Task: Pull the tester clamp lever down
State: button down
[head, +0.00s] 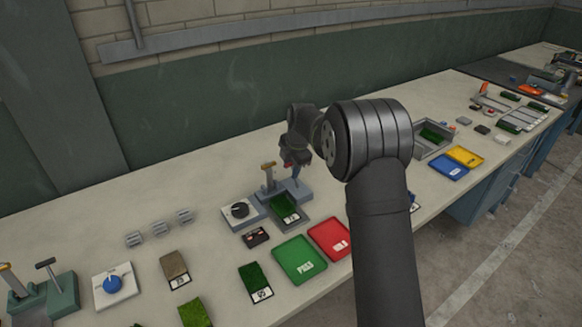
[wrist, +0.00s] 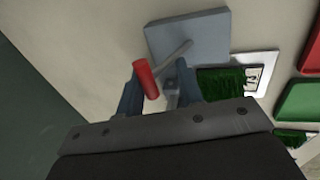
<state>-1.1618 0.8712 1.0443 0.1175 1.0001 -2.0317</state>
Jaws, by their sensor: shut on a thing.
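The tester (head: 296,187) is a blue-grey stand on the bench, with its base plate (wrist: 188,38) at the top of the wrist view. Its clamp lever is a thin grey rod ending in a red handle (wrist: 146,78). My gripper (head: 293,166) is over the tester, its fingers (wrist: 158,88) on either side of the red handle and shut on it. The lever stands at a slant in the wrist view. A green turf sample (head: 284,205) with a numbered label lies in the tester's tray; it also shows in the wrist view (wrist: 218,82). My gripper partly hides the clamp.
A grey box with a black knob (head: 239,210) stands left of the tester. Green (head: 299,262) and red (head: 331,238) trays lie in front. A post with an orange top (head: 268,167) stands close beside my gripper. More turf samples lie on the bench.

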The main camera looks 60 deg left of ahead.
jog(key=d+y, duration=0.1)
jog(key=y, duration=0.1)
jog(key=shift+d+r+y, duration=0.25)
jog(key=shift+d+y, duration=0.05)
jog(key=shift+d, duration=0.1)
jog(key=shift+d+f, duration=0.15)
jog(key=shift+d, duration=0.7)
jog(key=shift+d+f, duration=0.15)
jog(key=shift+d, duration=0.65)
jog(key=shift+d+f, duration=0.1)
jog(key=shift+d, duration=0.05)
jog(key=shift+d+f, duration=0.25)
jog(key=c, duration=1.1)
grip_release()
jog(key=shift+r, duration=0.1)
jog(key=shift+c, duration=0.2)
jog(key=shift+o, duration=0.3)
jog(key=shift+r, duration=0.1)
jog(key=shift+r, duration=0.1)
